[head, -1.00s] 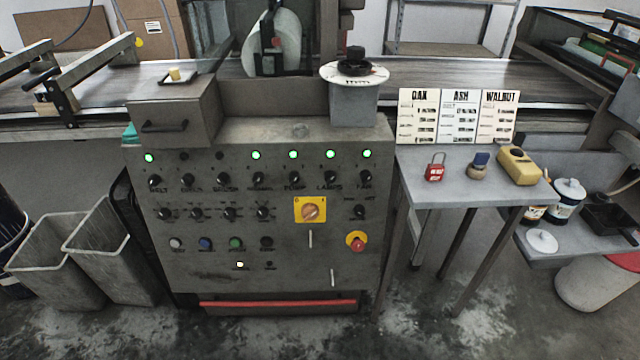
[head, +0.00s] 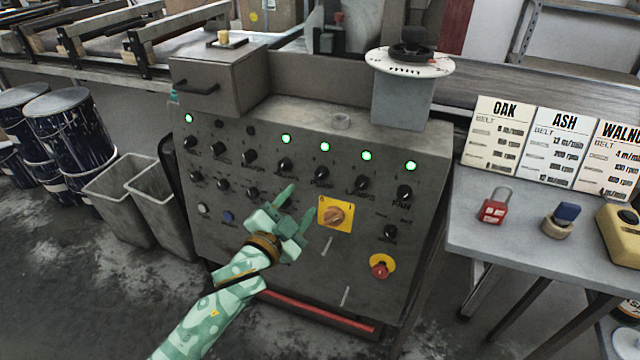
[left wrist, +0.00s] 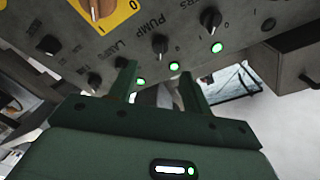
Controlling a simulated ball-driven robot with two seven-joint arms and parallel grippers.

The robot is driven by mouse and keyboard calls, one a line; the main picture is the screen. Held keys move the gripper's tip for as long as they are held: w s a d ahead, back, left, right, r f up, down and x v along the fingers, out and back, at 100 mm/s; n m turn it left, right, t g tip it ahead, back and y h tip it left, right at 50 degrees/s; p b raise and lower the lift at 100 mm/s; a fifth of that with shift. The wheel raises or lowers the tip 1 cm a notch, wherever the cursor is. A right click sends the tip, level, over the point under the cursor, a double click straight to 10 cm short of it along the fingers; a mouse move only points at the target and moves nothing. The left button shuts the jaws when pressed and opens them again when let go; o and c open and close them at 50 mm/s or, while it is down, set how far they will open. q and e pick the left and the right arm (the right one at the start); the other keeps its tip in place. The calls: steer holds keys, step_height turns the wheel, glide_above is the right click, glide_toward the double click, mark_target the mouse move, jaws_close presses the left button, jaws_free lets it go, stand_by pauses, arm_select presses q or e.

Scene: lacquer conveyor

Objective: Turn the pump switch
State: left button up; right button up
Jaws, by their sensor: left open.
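The pump switch (head: 322,172) is a small black rotary knob in the upper row of the grey control panel (head: 215,225). A green lamp (head: 325,146) glows above it. In the left wrist view the panel is upside down, and the pump switch (left wrist: 160,42) shows under its PUMP label, ahead of the fingers. My green left gripper (head: 297,204) is open and empty in front of the panel, lower and left of the switch in the head view. In the left wrist view its two fingertips (left wrist: 158,71) are apart. My right gripper is not in view.
Similar knobs sit close by, LAMPS (head: 362,182) on the right among them. A yellow-plated orange switch (head: 335,214) and a red emergency button (head: 380,266) are lower right. A side table (head: 490,240) with a red padlock (head: 495,206) stands right. Bins (head: 125,205) stand left.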

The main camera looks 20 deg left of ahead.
mark_target(317, 179)
arm_select(q)
steer(key=w+b, duration=0.1)
steer(key=w, duration=0.1)
steer(key=w+b, duration=0.1)
steer(key=w, duration=0.2)
steer(key=w+d+b, duration=0.1)
steer(key=w, duration=0.2)
steer(key=shift+w+f, duration=0.15)
steer(key=shift+f, duration=0.1)
steer(key=shift+w+r, duration=0.2)
steer(key=shift+w, duration=0.2)
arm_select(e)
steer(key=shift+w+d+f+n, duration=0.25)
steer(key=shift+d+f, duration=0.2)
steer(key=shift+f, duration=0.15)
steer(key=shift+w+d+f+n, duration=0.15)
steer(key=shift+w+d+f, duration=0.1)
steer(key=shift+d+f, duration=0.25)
arm_select(q)
steer(key=c, duration=1)
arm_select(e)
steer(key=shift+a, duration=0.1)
